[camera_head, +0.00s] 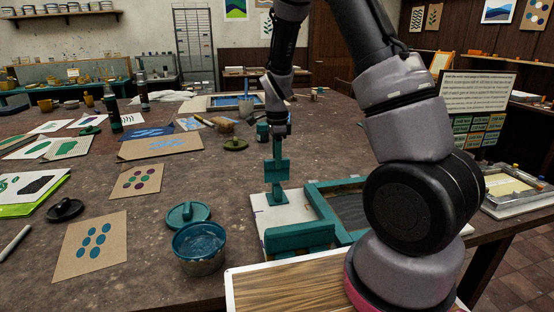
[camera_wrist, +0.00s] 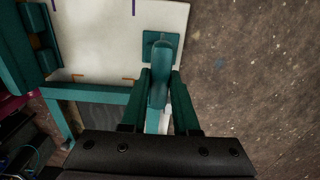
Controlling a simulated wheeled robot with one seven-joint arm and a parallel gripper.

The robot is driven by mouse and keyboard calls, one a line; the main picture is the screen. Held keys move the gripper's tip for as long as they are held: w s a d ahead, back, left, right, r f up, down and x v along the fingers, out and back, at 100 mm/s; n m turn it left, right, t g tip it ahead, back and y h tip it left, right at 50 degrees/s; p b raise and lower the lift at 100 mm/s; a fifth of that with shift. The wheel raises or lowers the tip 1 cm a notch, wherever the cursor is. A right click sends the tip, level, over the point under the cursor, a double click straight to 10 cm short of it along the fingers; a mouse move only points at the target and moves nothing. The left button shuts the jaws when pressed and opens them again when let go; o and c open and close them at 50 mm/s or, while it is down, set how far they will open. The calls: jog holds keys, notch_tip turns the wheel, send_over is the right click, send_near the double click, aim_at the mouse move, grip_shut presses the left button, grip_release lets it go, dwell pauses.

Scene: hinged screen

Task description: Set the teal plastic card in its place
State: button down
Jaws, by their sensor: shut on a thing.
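My gripper (camera_head: 278,146) points straight down over the white board, shut on a teal piece that I take for the teal plastic card (camera_head: 277,168). In the head view it shows as an upright teal square with a narrow stem below. A small flat teal foot (camera_head: 277,197) is at its lower end, at the white board's (camera_head: 262,214) far left corner. I cannot tell if it touches. In the wrist view the teal piece (camera_wrist: 160,72) is between my fingers (camera_wrist: 168,100), partly hidden by them. The teal screen frame (camera_head: 318,204) lies right of it.
A teal block (camera_head: 300,236) stands at the frame's near left edge. A teal tub (camera_head: 200,245) and its lid (camera_head: 187,215) are left of the board. Printed sheets (camera_head: 92,243) lie farther left. A wooden panel (camera_head: 300,286) is in front. Bare table lies behind the board.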

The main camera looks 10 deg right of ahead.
aim_at(277, 181)
jog(key=shift+f, duration=0.2)
jog(key=shift+f, duration=2.85)
jog(key=c, duration=0.6)
grip_release()
jog(key=shift+r, duration=0.15)
notch_tip(277, 181, up, 10)
jog(key=shift+r, duration=0.25)
jog(key=shift+r, duration=0.1)
